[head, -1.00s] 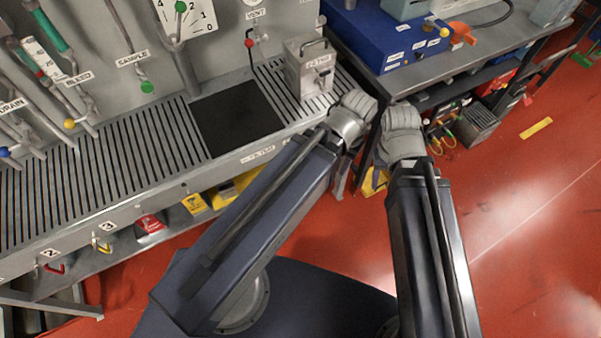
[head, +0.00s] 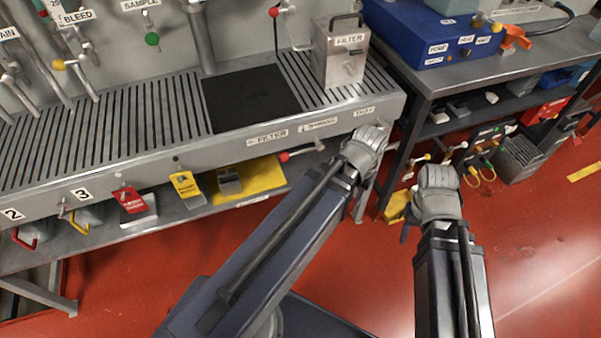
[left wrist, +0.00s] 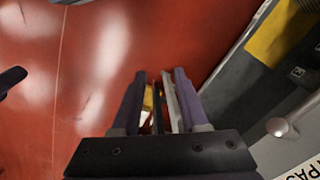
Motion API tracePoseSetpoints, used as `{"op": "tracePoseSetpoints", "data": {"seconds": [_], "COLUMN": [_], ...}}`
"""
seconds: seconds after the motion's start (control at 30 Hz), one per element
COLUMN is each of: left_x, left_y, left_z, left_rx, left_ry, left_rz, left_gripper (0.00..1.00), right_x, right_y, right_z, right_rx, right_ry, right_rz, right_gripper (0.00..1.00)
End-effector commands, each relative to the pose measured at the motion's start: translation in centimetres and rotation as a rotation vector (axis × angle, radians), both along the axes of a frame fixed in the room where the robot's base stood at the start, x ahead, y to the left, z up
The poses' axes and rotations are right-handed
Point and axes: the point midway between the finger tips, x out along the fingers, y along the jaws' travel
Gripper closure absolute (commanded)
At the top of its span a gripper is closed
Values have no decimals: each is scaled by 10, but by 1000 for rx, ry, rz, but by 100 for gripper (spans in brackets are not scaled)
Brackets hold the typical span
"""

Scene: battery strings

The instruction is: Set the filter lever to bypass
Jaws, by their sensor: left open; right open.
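The filter lever (head: 300,152) is on the front edge of the drain bench in the head view. Its red knob (head: 284,157) points left, below the FILTER label (head: 266,137), and its rod runs right to a pivot under the middle label. A THRU label (head: 364,112) is further right. My left gripper (head: 365,145) is right of the lever, apart from it; its fingers are hidden there. My right gripper (head: 438,192) is further right, empty.
A grey metal FILTER box (head: 340,65) stands on the slatted bench top. Under the bench are a yellow tray (head: 262,177) and red and yellow tags. A side table (head: 480,62) with a blue case is at right. Red floor (head: 540,240) is open at lower right.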

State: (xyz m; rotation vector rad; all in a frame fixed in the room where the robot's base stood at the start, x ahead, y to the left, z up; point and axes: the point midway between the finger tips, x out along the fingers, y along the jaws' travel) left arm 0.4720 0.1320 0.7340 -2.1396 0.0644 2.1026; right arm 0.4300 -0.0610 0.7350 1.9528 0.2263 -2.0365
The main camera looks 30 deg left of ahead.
Motion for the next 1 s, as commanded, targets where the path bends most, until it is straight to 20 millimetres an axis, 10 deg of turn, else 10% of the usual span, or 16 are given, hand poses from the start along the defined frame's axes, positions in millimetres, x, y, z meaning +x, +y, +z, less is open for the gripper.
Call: {"op": "tracePoseSetpoints", "data": {"seconds": [0.1, 0.43, 0.7, 1.0], "left_x": [6, 20, 34, 40], "left_y": [17, 80, 119, 110], "left_z": [-57, -123, -57, 26], "left_rx": [31, 349, 874, 1287], "left_ry": [-3, 43, 103, 94], "left_rz": [23, 21, 2, 61], "left_gripper": [56, 56, 56, 56], "right_x": [0, 0, 0, 0], "right_y": [0, 0, 0, -1], "right_z": [-57, -142, -148, -147], "right_rx": [-1, -2, -2, -2], "right_ry": [0, -1, -1, -1], "right_rz": [0, 1, 1, 1], "right_gripper": [50, 50, 50, 50]}}
